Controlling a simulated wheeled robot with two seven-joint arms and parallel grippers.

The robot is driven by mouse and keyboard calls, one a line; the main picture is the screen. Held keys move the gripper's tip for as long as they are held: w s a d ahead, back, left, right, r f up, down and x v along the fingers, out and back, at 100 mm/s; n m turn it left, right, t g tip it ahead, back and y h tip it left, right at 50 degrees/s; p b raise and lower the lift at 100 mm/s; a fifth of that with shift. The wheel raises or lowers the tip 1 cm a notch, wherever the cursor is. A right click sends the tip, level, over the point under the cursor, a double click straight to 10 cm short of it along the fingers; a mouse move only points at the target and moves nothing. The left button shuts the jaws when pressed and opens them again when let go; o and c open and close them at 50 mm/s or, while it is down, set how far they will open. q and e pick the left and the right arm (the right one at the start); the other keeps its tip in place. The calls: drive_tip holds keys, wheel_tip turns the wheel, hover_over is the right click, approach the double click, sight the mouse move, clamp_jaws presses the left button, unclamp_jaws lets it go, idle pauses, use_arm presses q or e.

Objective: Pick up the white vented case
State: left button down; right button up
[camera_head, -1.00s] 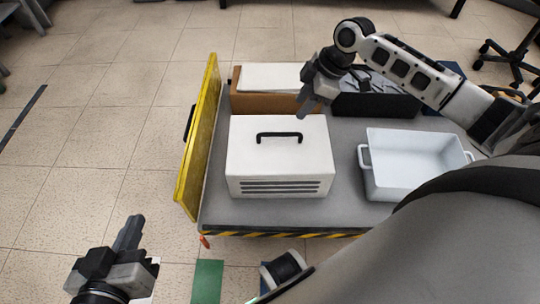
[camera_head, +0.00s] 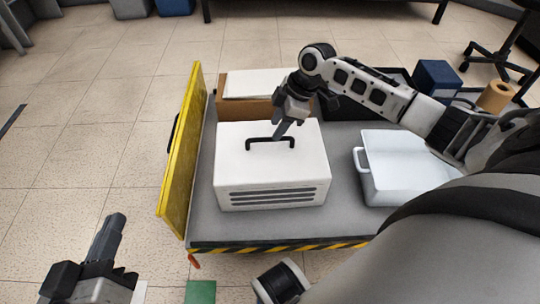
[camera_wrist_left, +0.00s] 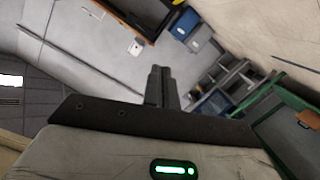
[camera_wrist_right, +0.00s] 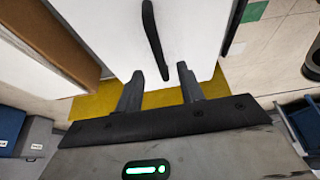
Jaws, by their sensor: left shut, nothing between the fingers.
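The white vented case (camera_head: 270,168) stands upright on the grey cart top, with dark vent slots on its front and a black handle (camera_head: 270,141) on top. My right gripper (camera_head: 281,132) is above the case, beside the right part of the handle. In the right wrist view its fingers (camera_wrist_right: 159,88) are apart with nothing between them, and the handle (camera_wrist_right: 154,38) lies just beyond the fingertips. Whether they touch the case I cannot tell. My left gripper (camera_head: 114,224) is at the lower left, off the cart, and its fingers (camera_wrist_left: 160,72) are together and empty.
A white bin (camera_head: 400,180) with handles stands right of the case. A brown box (camera_head: 232,107) with a white top is behind it. A yellow panel (camera_head: 181,165) stands at the cart's left edge. Some bare grey cart top (camera_head: 343,215) shows between case and bin.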

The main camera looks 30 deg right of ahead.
sight(270, 160)
drive_tip(key=b+x, duration=0.2)
drive_tip(key=x, duration=0.2)
drive_tip(key=shift+f, duration=0.2)
use_arm(q)
drive_tip(key=shift+w+d+r+n+t+h, duration=0.1)
drive_tip(key=shift+d+r+n+t+h, duration=0.1)
drive_tip(key=shift+r+n+t+h, duration=0.3)
drive_tip(key=shift+r, duration=0.1)
drive_tip(key=shift+r+p, duration=0.25)
drive_tip(key=shift+p, duration=0.1)
use_arm(e)
drive_tip(key=shift+f, duration=0.2)
clamp_jaws()
idle(0.7)
drive_tip(key=shift+w+r, duration=0.15)
drive_tip(key=shift+r, duration=0.05)
